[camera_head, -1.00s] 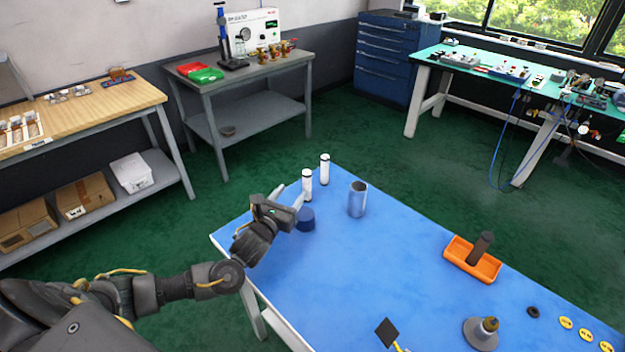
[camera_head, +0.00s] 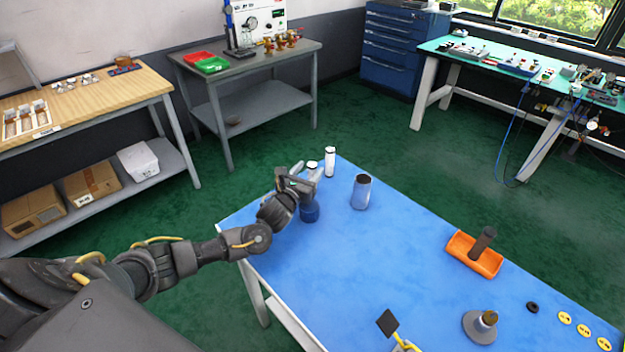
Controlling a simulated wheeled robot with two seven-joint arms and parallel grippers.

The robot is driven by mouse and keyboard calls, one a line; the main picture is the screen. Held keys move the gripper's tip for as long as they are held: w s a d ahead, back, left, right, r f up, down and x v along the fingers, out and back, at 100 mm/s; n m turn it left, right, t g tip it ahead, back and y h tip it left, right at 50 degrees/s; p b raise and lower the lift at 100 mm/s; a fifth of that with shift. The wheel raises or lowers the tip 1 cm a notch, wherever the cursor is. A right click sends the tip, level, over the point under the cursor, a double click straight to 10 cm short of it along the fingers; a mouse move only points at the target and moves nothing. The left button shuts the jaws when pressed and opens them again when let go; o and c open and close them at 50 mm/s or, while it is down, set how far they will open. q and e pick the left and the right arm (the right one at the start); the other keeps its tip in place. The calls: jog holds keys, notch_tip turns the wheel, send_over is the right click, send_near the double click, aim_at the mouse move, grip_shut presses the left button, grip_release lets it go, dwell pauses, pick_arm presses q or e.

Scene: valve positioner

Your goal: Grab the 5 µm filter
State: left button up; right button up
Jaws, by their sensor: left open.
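Two white cylinders with dark bands stand at the far left corner of the blue table; their labels are too small to read, so I cannot tell which is the 5 µm filter. The right white cylinder (camera_head: 330,161) is upright and clear. The left white cylinder (camera_head: 312,164) is mostly hidden behind my left gripper (camera_head: 308,171), with only its top showing. My left gripper is open, its fingers in front of or around that cylinder; I cannot tell if they touch it. My right gripper is out of view.
A dark blue round part (camera_head: 310,212) sits just below my left gripper. A grey metal cylinder (camera_head: 361,192) stands to the right. An orange tray (camera_head: 461,246) holds a dark part. The table's middle is clear.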

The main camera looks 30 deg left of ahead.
pick_arm(q)
jog(key=shift+w, duration=1.4)
jog(key=shift+c, duration=0.4)
grip_shut()
